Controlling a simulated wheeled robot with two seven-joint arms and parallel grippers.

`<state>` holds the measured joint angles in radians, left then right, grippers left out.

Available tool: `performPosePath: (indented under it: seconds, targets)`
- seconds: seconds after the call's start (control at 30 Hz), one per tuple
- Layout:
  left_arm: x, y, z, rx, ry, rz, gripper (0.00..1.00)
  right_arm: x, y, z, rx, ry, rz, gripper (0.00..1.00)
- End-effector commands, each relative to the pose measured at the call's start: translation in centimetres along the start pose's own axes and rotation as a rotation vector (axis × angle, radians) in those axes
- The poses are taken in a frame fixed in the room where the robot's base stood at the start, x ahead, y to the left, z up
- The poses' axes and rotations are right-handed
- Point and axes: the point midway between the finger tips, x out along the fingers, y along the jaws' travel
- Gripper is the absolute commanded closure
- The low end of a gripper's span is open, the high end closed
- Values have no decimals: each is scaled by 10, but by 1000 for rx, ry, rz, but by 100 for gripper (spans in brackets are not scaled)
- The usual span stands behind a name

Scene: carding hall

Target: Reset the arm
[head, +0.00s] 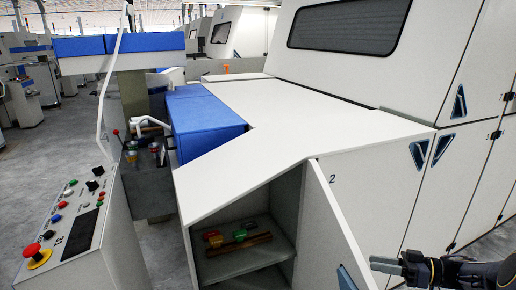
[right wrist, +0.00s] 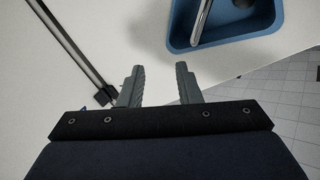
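My right arm comes in at the lower right of the head view, and its dark gripper (head: 378,264) points left beside the open cabinet door (head: 338,225). In the right wrist view the two grey fingers of the right gripper (right wrist: 158,75) stand apart with nothing between them. A blue recessed handle (right wrist: 222,22) with a metal bar lies beyond the fingertips on a white panel. A blue patch (head: 347,279) shows low on the door in the head view. My left arm and gripper are not in view.
The open compartment (head: 240,264) holds small red, yellow and green items (head: 240,235) on a shelf. A control panel (head: 70,225) with a red button stands at the left. The white machine (head: 310,110) fills the middle and right. Grey floor (head: 40,160) is clear at the far left.

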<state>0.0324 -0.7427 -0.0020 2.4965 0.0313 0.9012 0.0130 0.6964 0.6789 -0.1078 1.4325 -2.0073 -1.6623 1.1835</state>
Motion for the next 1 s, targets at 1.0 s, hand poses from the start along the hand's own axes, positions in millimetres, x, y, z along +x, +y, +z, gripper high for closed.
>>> performPosePath:
  seconds: [1.0]
  targets:
    - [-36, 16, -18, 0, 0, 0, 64, 26, -290, 23, 568, -438, 965, 69]
